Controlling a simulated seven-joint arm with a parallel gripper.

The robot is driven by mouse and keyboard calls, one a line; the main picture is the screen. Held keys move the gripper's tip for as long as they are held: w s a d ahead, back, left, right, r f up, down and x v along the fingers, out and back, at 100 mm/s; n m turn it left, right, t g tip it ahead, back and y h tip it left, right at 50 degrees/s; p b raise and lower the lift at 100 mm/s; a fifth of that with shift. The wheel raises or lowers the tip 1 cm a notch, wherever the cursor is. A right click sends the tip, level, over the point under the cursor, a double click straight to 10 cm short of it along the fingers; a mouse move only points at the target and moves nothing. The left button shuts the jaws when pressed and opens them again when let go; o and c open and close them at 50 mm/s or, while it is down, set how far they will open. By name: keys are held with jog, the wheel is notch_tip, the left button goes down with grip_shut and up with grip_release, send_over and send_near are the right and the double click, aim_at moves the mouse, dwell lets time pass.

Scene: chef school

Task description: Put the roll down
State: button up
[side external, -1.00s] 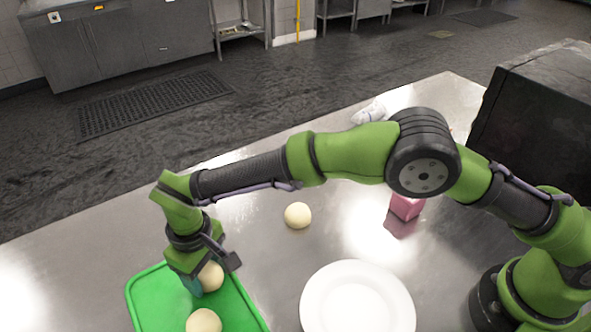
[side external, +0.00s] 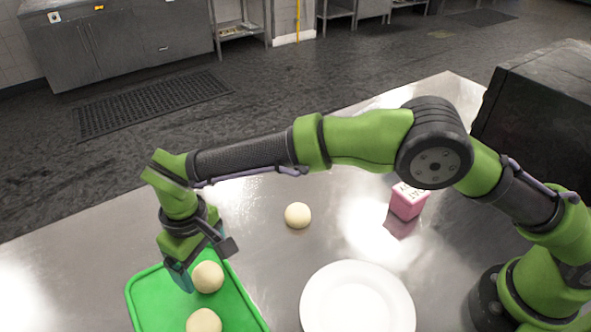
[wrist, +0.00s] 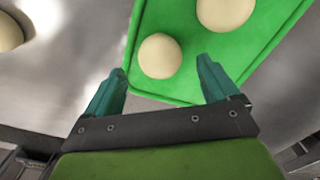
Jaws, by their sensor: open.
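Two pale round rolls rest on the green tray (side external: 150,297). One roll (side external: 207,277) lies near the tray's far end and the other roll (side external: 203,322) lies nearer the camera. A third roll (side external: 297,215) sits on the bare metal table, right of the tray. My gripper (side external: 197,268) is above the far end of the tray, open and empty. In the wrist view its teal fingers (wrist: 160,88) are spread apart, with the nearer roll (wrist: 160,56) just beyond the fingertips and apart from them. The other tray roll (wrist: 225,10) is partly cut off there.
A white plate (side external: 357,300) lies right of the tray. A pink box (side external: 408,201) stands behind the plate, below my arm. A large dark box (side external: 540,110) stands at the right. The metal table (side external: 100,235) is clear left of the tray.

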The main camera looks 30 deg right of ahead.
aim_at(205, 269)
notch_tip(205, 269, up, 8)
jog(key=d+r+m+t+y, duration=0.1)
jog(key=d+r+m, duration=0.1)
jog(key=d+r, duration=0.7)
jog(key=d+r+m+t+y, duration=0.15)
jog(key=d+r, duration=0.35)
jog(key=d, duration=0.7)
jog(key=s+d+f+m+t, duration=0.3)
jog(key=s+d+m, duration=0.3)
jog(key=s+d, duration=0.8)
jog(key=d+t, duration=0.1)
jog(key=d, duration=0.3)
jog(key=shift+s+t, duration=0.3)
jog(key=shift+t, duration=0.05)
jog(key=shift+m+h, duration=0.25)
dwell(2.1)
